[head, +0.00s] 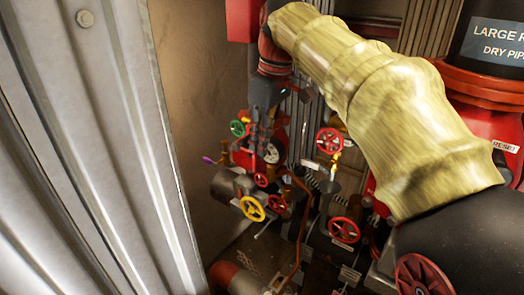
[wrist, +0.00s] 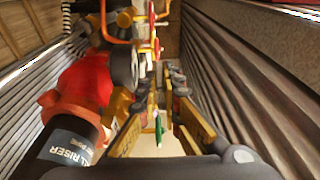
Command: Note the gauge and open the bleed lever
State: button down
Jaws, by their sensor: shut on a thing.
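The gauge (head: 272,152), a white dial in a dark rim, sits on the red valve body at the middle of the head view; its reading is too small to make out. A lever with a purple end (head: 208,160) sticks out to the left of the valves; I cannot tell whether it is the bleed lever. My gripper (head: 262,142) points down among the fittings, just left of the gauge. In the wrist view its yellowish fingers (wrist: 158,84) close on a part of the valve assembly that I cannot make out. A narrow green part (wrist: 158,128) shows between them.
A green handwheel (head: 237,128) is left of my gripper. Yellow (head: 252,208) and red (head: 344,230) handwheels crowd below. A corrugated metal panel (head: 90,150) stands at the left. A red riser (wrist: 85,90) is close on the left in the wrist view. Free room is narrow.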

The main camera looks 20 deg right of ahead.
jog(key=b, duration=0.1)
jog(key=t+y+b, duration=0.1)
jog(key=b, duration=0.1)
jog(key=shift+w+f+t, duration=0.1)
jog(key=shift+f+t, duration=0.2)
jog(key=shift+f, duration=0.05)
jog(key=shift+r, duration=0.1)
jog(key=shift+a+t+y, duration=0.1)
jog(key=shift+t+y, duration=0.2)
jog(key=shift+w+r, duration=0.1)
jog(key=c, duration=2)
grip_release()
jog(key=shift+r, duration=0.1)
jog(key=v, duration=1.2)
